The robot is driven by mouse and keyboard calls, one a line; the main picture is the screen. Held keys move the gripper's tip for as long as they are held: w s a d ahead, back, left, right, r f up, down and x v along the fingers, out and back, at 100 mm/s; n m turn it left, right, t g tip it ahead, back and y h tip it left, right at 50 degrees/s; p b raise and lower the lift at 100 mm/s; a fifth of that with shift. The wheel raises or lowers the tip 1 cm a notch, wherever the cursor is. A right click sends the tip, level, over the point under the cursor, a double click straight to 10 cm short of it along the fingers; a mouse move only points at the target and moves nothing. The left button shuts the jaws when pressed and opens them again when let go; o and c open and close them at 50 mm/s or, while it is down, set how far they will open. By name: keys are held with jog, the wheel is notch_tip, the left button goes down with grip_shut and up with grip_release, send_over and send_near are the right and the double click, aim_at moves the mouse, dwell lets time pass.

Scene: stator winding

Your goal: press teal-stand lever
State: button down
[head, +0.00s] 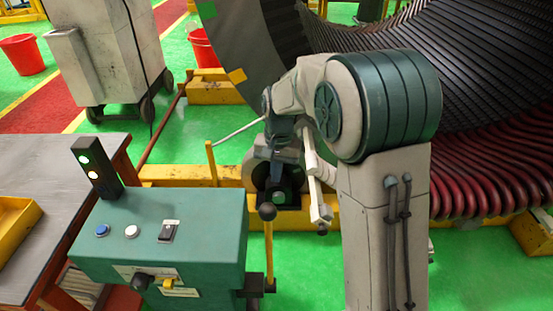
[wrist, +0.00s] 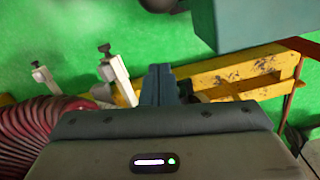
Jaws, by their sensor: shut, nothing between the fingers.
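The teal stand (head: 165,240) is at the lower left of the head view. Its corner shows at the top right of the wrist view (wrist: 255,20). The lever (head: 268,245) is a yellow rod with a black ball knob (head: 267,211), upright at the stand's right side. A dark knob (wrist: 157,4) is cut off at the top edge of the wrist view. My gripper (head: 276,168) points down beyond the lever knob in the head view. Its blue fingers (wrist: 160,70) are together and empty in the wrist view, apart from the knob and the stand.
The large stator with red coils (head: 490,165) stands at the right and back. A yellow floor frame (head: 160,175) runs behind the stand, with pale clamps (wrist: 118,75) nearby. A workbench (head: 50,165) is at left. Green floor is open around the lever.

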jog(key=shift+s+a+f+p, duration=0.15)
jog(key=shift+s+a+f, duration=0.1)
jog(key=shift+s+f, duration=0.65)
jog(key=shift+s+a+f+p, duration=0.2)
jog(key=shift+s+f, duration=0.4)
jog(key=shift+s, duration=0.5)
jog(key=shift+a, duration=0.1)
